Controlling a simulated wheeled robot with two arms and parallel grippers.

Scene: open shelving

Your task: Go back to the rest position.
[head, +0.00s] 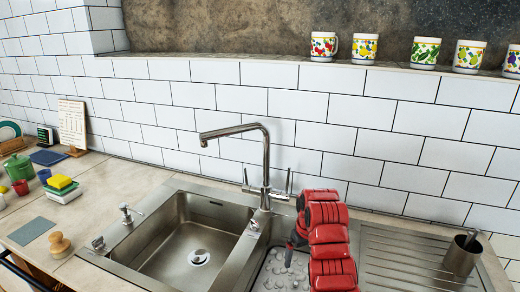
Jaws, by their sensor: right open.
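My right arm, red and jointed, rises from the bottom edge in the head view and bends over just right of the faucet. My right gripper (292,243) hangs down at its far end, small, dark and partly hidden by the red links. It is open, and I see nothing held in it. It is over or in the small right-hand basin (272,274), close to the faucet base; its exact height is unclear. My left gripper is not in view.
The tall faucet (267,165) stands left of my right arm. The large sink basin (175,262) is empty. A ribbed drainboard (385,250) with a metal cup (462,255) lies right. Several patterned mugs (364,48) line the ledge.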

